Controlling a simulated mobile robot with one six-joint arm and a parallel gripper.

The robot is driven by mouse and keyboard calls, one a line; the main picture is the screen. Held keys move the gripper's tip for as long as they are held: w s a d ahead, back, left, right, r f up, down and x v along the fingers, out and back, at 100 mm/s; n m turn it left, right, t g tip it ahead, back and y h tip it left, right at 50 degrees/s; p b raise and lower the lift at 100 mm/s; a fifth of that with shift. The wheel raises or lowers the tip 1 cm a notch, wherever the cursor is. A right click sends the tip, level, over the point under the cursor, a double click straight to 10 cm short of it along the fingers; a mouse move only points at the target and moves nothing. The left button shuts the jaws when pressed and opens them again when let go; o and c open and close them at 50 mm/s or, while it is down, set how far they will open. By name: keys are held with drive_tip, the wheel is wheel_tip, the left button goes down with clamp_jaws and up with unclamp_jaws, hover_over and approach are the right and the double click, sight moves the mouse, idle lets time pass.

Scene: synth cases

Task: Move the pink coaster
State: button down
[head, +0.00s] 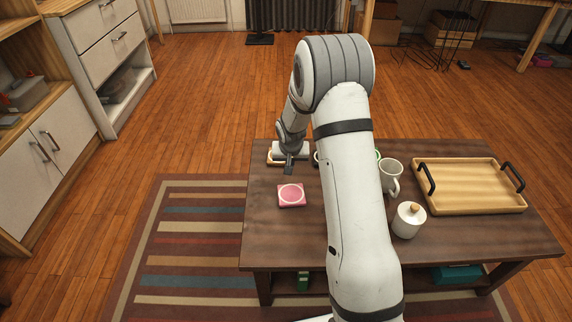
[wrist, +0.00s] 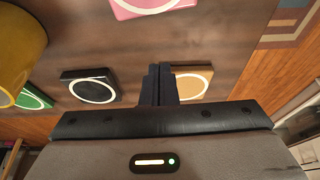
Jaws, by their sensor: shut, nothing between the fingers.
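The pink coaster (head: 291,195) is square with a pale ring and lies flat on the dark wooden table (head: 270,235), near its left edge. It also shows, cut off, at the top of the wrist view (wrist: 122,10). My gripper (head: 289,172) is shut and empty. In the head view it appears just behind the pink coaster, apart from it. In the wrist view the closed fingertips (wrist: 160,68) lie between a black coaster (wrist: 70,75) and a tan coaster (wrist: 207,72).
A green coaster (wrist: 38,95) and a yellow rounded vessel (wrist: 20,50) show left in the wrist view. A white mug (head: 389,176), lidded white pot (head: 407,222) and wooden tray (head: 465,185) stand to the right. Table around the pink coaster is clear. My arm hides the table's middle.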

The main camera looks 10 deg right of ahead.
sight(290, 182)
drive_tip(key=b+x, duration=0.1)
drive_tip(key=x, duration=0.4)
drive_tip(key=shift+f+b, duration=0.35)
drive_tip(key=shift+f, duration=0.05)
drive_tip(key=s, duration=0.1)
drive_tip(key=s+b, duration=0.1)
drive_tip(key=shift+s+a+r, duration=0.25)
drive_tip(key=shift+s, duration=0.1)
drive_tip(key=shift+s+a, duration=0.1)
drive_tip(key=shift+s, duration=0.5)
drive_tip(key=shift+r, duration=0.1)
